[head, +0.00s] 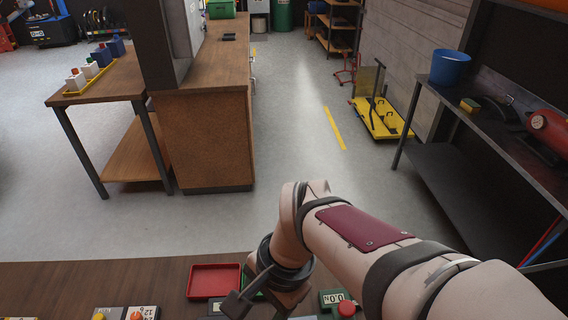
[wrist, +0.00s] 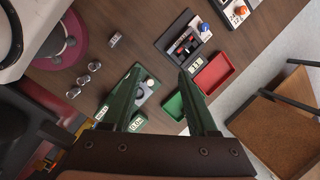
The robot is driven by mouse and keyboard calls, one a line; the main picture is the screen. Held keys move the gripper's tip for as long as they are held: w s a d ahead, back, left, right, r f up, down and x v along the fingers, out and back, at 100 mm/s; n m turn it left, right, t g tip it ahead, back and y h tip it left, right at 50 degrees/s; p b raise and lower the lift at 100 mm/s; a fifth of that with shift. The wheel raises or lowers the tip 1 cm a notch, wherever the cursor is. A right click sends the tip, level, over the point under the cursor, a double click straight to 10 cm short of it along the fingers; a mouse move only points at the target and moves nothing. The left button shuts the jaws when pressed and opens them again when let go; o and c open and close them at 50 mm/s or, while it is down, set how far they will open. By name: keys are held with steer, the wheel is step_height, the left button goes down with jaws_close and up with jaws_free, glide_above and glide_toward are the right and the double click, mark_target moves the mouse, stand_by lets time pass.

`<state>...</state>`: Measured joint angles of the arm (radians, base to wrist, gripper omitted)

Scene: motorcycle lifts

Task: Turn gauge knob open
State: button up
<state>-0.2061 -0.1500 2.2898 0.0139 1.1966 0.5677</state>
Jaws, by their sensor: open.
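I cannot tell for certain which control is the gauge knob. A green gauge box (head: 329,297) with a "0.0" readout and a red knob (head: 346,308) sits at the bottom edge of the head view, beside my gripper. In the wrist view a small panel with a pale round knob (wrist: 149,82) lies near the left finger, which partly hides it. A readout box (wrist: 137,122) is below it. A dark panel (wrist: 184,44) with a blue knob (wrist: 205,27) lies beyond the fingertips. My gripper (wrist: 160,72) is open and empty above the bench, its fingers wide apart.
A red tray (head: 214,281) stands left of my gripper, with a green tray (wrist: 174,105) beside it. A panel with an orange knob (head: 136,315) is at the bottom left. Several small metal parts (wrist: 88,80) lie on the wooden bench (head: 90,279).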

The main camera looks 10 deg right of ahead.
steer(key=s+d+n+h, duration=0.1)
steer(key=s+d+n, duration=0.2)
steer(key=s+d, duration=0.3)
steer(key=shift+s+r, duration=0.15)
steer(key=shift+s, duration=0.25)
steer(key=w+a+f+m+y, duration=0.1)
steer(key=w+a+f+m, duration=0.2)
steer(key=w+a+m, duration=0.45)
steer(key=w+a+f+m+y, duration=0.15)
steer(key=w+a+m, duration=0.25)
steer(key=a, duration=0.6)
steer(key=shift+n+t+h, duration=0.25)
steer(key=shift+t, duration=0.05)
steer(key=x, duration=1.6)
steer(key=shift+d+f, duration=0.15)
steer(key=shift+d, duration=0.15)
